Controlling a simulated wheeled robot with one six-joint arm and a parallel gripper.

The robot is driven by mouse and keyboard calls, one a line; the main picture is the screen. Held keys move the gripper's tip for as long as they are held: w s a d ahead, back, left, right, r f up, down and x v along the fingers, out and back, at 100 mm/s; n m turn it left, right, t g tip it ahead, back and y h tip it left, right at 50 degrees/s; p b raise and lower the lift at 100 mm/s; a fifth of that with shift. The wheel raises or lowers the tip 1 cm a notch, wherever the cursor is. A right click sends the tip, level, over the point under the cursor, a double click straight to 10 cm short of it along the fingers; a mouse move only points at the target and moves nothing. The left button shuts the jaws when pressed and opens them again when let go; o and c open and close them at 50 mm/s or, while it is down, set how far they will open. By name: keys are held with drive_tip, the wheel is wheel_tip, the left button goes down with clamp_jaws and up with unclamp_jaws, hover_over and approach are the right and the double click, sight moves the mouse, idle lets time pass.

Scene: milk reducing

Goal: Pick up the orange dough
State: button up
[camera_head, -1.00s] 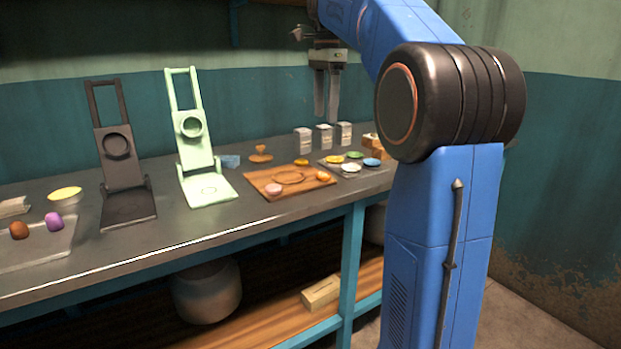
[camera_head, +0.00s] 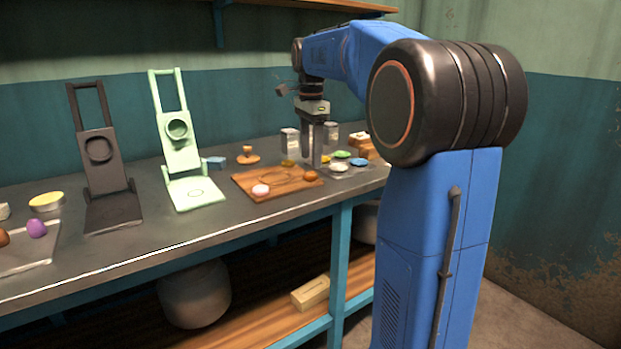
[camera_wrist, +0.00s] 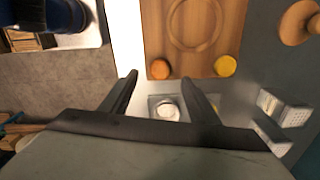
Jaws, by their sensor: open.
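An orange dough ball (camera_head: 310,176) sits on the right end of the wooden board (camera_head: 245,185) in the head view. In the wrist view the orange ball (camera_wrist: 161,68) is near the board's edge, just beyond the gap between my fingertips, with a yellow ball (camera_wrist: 225,66) to its right. My gripper (camera_head: 313,160) points down with its fingers apart and empty, above the bench around the board's right end. Its two fingers (camera_wrist: 159,76) also show in the wrist view, not touching the ball. Their exact height above it is hard to tell.
A pale pink ball (camera_head: 261,190) lies on the board's front left. Small coloured discs (camera_head: 340,167) and white cartons (camera_head: 290,141) stand near my gripper. A green press (camera_head: 181,150) and a black press (camera_head: 101,165) stand left. A purple ball (camera_head: 37,228) and a brown-orange ball (camera_head: 3,238) are far left.

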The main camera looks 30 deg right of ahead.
sight(311, 174)
drive_tip(key=shift+f, duration=2.55)
drive_tip(key=c, duration=1.1)
